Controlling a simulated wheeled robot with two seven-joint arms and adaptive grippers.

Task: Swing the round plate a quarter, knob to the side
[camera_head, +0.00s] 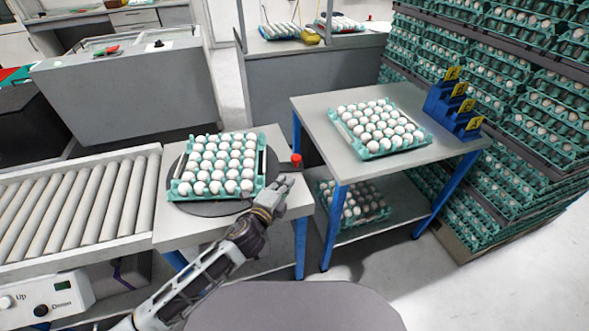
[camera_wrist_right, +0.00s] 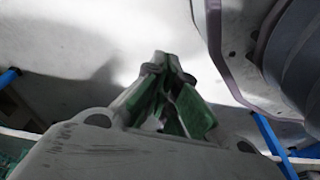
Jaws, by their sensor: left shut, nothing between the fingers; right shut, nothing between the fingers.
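The round plate (camera_head: 208,208) is a dark grey disc on the small table left of centre, mostly hidden under an egg tray. A teal egg tray (camera_head: 262,150) full of white eggs lies on it. A red knob (camera_head: 296,158) stands at the right edge of the plate. My left gripper (camera_head: 284,182) is shut and empty, just in front of the knob and right of the tray's near corner; I cannot tell whether it touches anything. My right gripper (camera_wrist_right: 166,62) shows only in the right wrist view, shut and empty, its green-padded fingers together over pale floor.
A roller conveyor (camera_head: 75,205) adjoins the small table on the left. To the right, a blue-legged table (camera_head: 312,115) carries another full egg tray (camera_head: 372,152) and blue holders (camera_head: 440,100) with yellow tags. Tall stacks of egg trays (camera_head: 505,140) stand at far right.

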